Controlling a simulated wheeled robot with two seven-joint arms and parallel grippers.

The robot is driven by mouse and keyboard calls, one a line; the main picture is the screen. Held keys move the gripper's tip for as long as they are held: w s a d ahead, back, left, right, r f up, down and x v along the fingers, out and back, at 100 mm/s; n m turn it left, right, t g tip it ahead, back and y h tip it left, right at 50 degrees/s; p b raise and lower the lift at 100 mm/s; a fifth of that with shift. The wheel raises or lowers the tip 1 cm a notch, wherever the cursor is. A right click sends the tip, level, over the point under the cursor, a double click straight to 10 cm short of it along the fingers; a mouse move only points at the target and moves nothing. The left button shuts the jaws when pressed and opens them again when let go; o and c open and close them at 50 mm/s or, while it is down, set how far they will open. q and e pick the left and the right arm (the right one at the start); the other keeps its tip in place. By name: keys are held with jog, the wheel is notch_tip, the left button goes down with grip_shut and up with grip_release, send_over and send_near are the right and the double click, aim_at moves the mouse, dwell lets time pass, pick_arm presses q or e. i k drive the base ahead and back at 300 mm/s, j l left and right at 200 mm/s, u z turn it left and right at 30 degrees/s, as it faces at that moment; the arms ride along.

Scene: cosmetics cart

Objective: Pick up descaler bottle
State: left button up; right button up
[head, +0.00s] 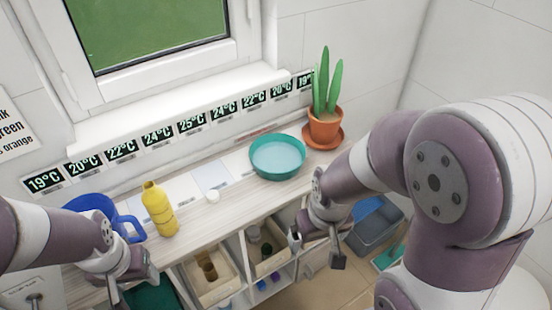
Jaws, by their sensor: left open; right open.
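A yellow bottle (159,210) stands upright on the counter, left of centre; no label on it can be read, so I cannot confirm it is the descaler. My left gripper (133,287) is open and empty, at the counter's front edge, below and left of the bottle in the picture and apart from it. My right gripper (317,250) is open and empty, in front of the shelf compartments, well to the right of the bottle.
A teal bowl (277,158) and a potted plant (325,128) stand further right. Bins (213,290) sit below the counter.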

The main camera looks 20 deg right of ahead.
aim_at(154, 199)
jog(key=i+l+u, duration=0.2)
jog(key=l+u, duration=0.2)
jog(key=i+l+u, duration=0.1)
jog(key=l+u, duration=0.75)
jog(key=l, duration=0.25)
